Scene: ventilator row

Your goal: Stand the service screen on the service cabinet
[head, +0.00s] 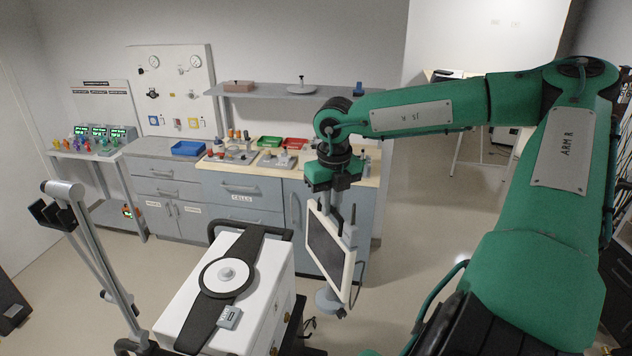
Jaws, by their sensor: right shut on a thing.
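The service screen (328,244), a dark panel in a pale frame with a round grey foot, hangs tilted from my right gripper (344,212). The gripper is shut on it near its upper edge; the fingertips are partly hidden. The screen is in the air, right of the white machine and in front of the benches. A grey-blue cabinet (163,187) with a grey top, a drawer and doors stands at the back left; I take it as the service cabinet, though its label is too small to read. The screen is well apart from it. My left gripper is not in view.
A white machine (261,283) with a black strap and round disc stands in front. A jointed grey arm (98,262) rises at its left. A blue tray (189,148) sits on the cabinet top. A bench with tools (241,190) adjoins it, under a shelf (281,92).

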